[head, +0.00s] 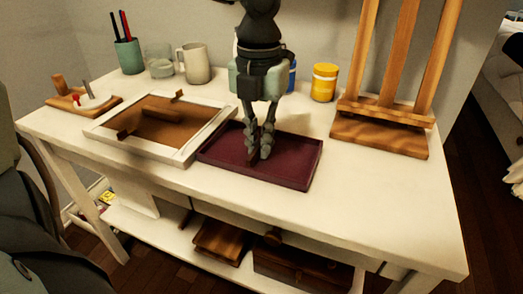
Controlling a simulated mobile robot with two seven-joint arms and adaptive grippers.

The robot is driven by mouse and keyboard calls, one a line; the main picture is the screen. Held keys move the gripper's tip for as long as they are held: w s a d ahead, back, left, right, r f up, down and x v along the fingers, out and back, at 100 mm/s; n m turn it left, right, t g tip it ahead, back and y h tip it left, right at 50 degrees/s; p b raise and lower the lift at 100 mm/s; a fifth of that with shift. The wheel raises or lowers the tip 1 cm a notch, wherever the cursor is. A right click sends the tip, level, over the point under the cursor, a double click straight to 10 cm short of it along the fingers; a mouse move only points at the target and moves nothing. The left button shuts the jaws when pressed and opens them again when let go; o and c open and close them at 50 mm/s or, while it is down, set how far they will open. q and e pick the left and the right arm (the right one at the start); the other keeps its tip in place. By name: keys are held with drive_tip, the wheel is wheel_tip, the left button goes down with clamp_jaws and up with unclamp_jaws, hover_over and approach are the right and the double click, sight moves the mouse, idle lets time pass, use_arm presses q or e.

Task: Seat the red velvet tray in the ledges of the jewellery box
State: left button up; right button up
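The red velvet tray (292,172) is a shallow dark maroon tray. It lies flat on the white desk in the middle of the head view, beside the picture frame. My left gripper (259,156) reaches down from the top with its fingers close together, low over the inside of the tray. A thin brown piece seems to stand between the fingertips; whether they grip it is unclear. A dark wooden box (300,276) on the lower shelf may be the jewellery box; its ledges are not visible. My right gripper is not in view.
A white picture frame (113,143) lies left of the tray. Behind are a mug (195,63), a pen cup (129,56), a yellow jar (324,83) and a wooden easel (380,139). The desk's right front is clear. Another wooden item (221,241) lies on the shelf.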

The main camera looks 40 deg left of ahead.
use_arm(q)
clamp_jaws()
drive_tip(key=shift+r, duration=0.1)
drive_tip(key=shift+w+r, duration=0.1)
drive_tip(key=shift+r, duration=0.3)
wheel_tip(320, 180, up, 27)
drive_tip(key=p, duration=0.2)
drive_tip(key=shift+p, duration=0.35)
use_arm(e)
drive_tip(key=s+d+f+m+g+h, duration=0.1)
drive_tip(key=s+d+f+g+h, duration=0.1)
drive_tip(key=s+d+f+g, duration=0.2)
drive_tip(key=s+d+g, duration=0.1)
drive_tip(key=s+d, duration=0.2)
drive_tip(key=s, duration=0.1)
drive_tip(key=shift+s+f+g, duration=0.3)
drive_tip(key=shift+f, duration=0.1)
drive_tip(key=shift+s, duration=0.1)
